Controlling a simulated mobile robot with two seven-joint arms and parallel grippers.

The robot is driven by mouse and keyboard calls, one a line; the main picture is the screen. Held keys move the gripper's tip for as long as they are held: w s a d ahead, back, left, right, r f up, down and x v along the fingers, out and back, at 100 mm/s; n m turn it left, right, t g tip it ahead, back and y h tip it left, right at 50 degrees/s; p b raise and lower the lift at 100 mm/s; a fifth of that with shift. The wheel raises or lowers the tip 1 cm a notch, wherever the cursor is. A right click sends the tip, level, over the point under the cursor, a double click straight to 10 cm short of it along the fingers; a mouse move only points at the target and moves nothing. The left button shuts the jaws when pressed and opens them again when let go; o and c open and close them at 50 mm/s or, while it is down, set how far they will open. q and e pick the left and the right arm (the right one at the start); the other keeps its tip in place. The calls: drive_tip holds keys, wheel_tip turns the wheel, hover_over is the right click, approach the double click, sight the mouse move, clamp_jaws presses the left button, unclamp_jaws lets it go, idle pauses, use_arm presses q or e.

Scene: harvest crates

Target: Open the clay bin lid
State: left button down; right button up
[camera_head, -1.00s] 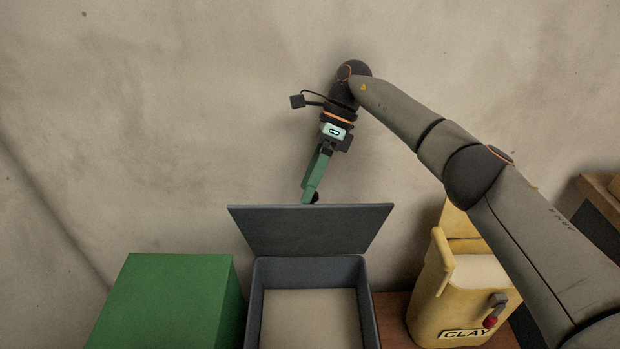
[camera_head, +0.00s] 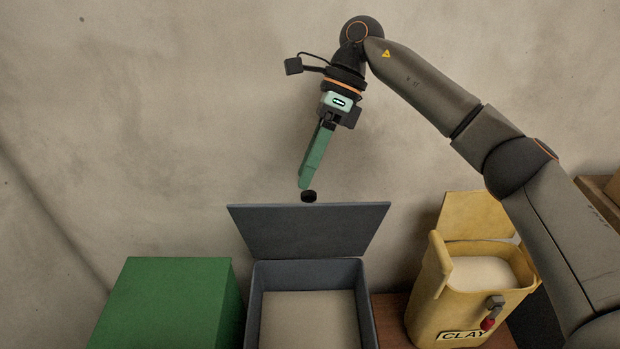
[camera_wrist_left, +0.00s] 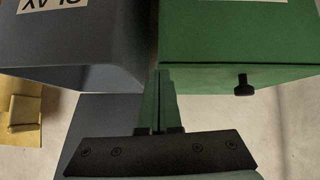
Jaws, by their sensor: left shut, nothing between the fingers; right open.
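The yellow bin (camera_head: 430,290) at the right of the head view reads CLAY on its front; its lid (camera_head: 475,215) stands raised at the back. The grey bin (camera_head: 255,305) in the middle has its lid (camera_head: 310,230) standing up, with a black knob (camera_head: 308,196) at its top edge. The grey bin also carries an upside-down, cut-off label (camera_wrist_left: 50,4) in the left wrist view, apparently CLAY too. My right gripper (camera_head: 303,186) is open and empty, just above the knob. My left gripper (camera_wrist_left: 159,75) is shut and empty, by the grey and green bins.
A green bin (camera_head: 165,305) stands left of the grey bin with its top closed. Its black knob (camera_wrist_left: 244,86) shows in the left wrist view. A wall (camera_head: 150,120) rises behind. A brown shelf (camera_head: 598,190) is at the far right.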

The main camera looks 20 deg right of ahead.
drive_tip(key=s+a+r, duration=0.2)
drive_tip(key=s+r, duration=0.1)
drive_tip(key=s, duration=0.5)
drive_tip(key=shift+a+r, duration=0.15)
drive_tip(key=shift+r, duration=0.1)
